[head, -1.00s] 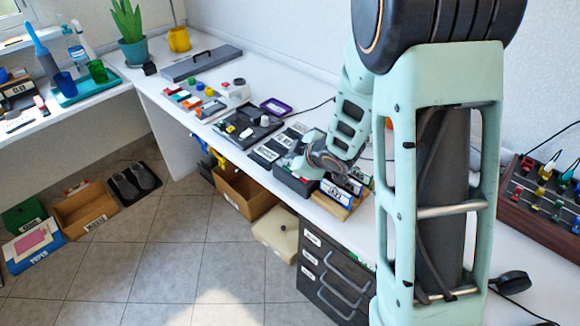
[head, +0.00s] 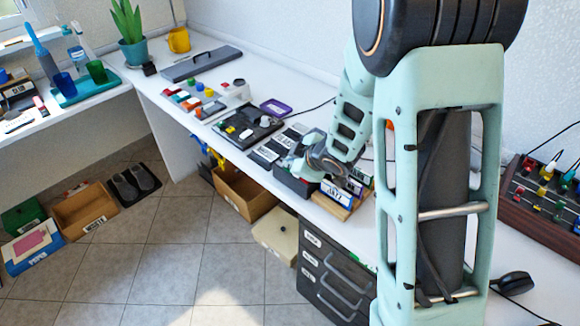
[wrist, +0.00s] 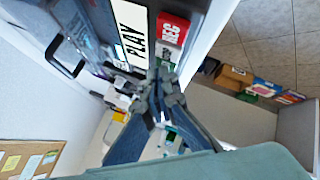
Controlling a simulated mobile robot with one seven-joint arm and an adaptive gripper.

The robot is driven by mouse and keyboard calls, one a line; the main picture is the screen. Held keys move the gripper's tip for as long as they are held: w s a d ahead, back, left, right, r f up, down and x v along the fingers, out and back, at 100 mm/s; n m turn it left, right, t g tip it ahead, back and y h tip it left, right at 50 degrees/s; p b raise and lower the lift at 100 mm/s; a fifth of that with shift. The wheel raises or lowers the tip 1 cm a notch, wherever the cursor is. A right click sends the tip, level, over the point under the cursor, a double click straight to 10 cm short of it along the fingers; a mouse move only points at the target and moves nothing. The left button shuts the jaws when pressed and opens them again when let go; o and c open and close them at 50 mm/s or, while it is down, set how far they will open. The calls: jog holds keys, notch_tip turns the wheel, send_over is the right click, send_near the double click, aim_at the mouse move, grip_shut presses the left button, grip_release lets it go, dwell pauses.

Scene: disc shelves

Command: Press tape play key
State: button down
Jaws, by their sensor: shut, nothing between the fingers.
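In the wrist view a white key lettered PLAY (wrist: 131,30) lies at the top centre on a dark device. A red key lettered REC (wrist: 173,29) is to its right, with a small green label below that. My gripper (wrist: 160,92) is shut and empty, its fingertips just below these keys in the picture. I cannot tell whether the tips touch anything.
A wooden rack with a JAZZ label (head: 337,194) stands close right of my wrist. Black labelled blocks (head: 265,154) and a dark device (head: 247,127) lie to the left. A drawer unit (head: 335,275) is under the desk. A knob panel (head: 545,205) is far right.

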jog(key=shift+r+p, duration=0.65)
jog(key=shift+r, duration=0.2)
notch_tip(320, 180, up, 5)
jog(key=p, duration=0.4)
jog(key=shift+p, duration=0.3)
